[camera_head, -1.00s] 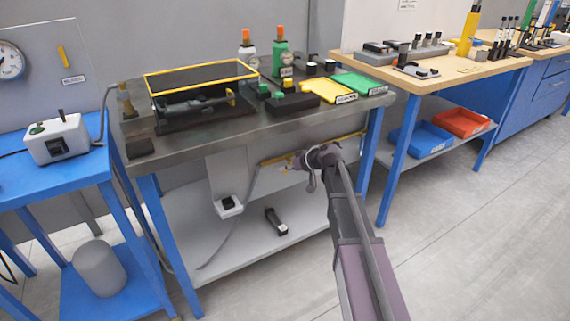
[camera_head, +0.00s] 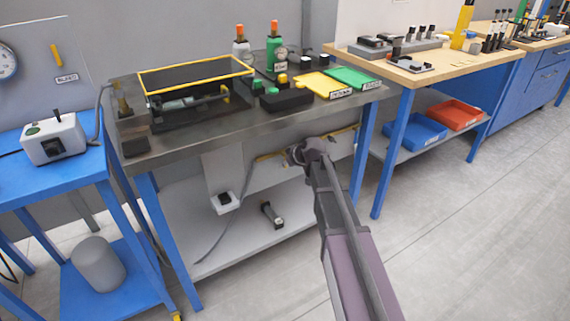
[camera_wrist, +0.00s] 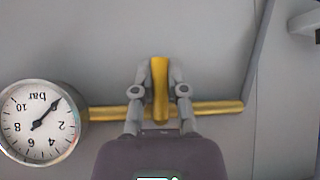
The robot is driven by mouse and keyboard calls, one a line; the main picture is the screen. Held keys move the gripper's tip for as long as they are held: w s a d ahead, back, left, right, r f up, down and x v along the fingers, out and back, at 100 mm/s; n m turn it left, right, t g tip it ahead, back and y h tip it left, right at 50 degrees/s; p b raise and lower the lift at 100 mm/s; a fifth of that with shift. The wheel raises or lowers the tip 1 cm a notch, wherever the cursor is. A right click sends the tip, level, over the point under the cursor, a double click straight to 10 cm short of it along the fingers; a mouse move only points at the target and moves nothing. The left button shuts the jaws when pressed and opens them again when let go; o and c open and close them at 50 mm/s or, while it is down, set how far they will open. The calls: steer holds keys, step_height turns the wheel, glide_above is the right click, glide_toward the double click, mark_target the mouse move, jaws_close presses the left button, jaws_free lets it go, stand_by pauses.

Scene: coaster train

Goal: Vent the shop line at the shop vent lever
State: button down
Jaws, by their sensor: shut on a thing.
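In the wrist view a short yellow lever (camera_wrist: 160,85) stands at right angles across a yellow pipe (camera_wrist: 215,107). My gripper (camera_wrist: 159,92) is shut on this lever, with a finger on each side of it. In the head view my gripper (camera_head: 305,152) is under the front of the dark-topped bench (camera_head: 225,132), by the yellow pipe (camera_head: 268,156); the lever is hidden there. A round gauge (camera_wrist: 40,122) marked "bar" appears upside down left of the lever, its needle pointing up and right, near the low end of the scale.
A grey hose (camera_head: 238,205) hangs under the bench. A black-and-grey object (camera_head: 271,213) lies on the lower shelf (camera_head: 215,250). A blue cart (camera_head: 70,170) stands left and a wooden-topped bench (camera_head: 430,72) right. The floor (camera_head: 480,240) at the right is clear.

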steer(key=c, duration=0.7)
jaws_free()
steer(key=shift+o, duration=0.2)
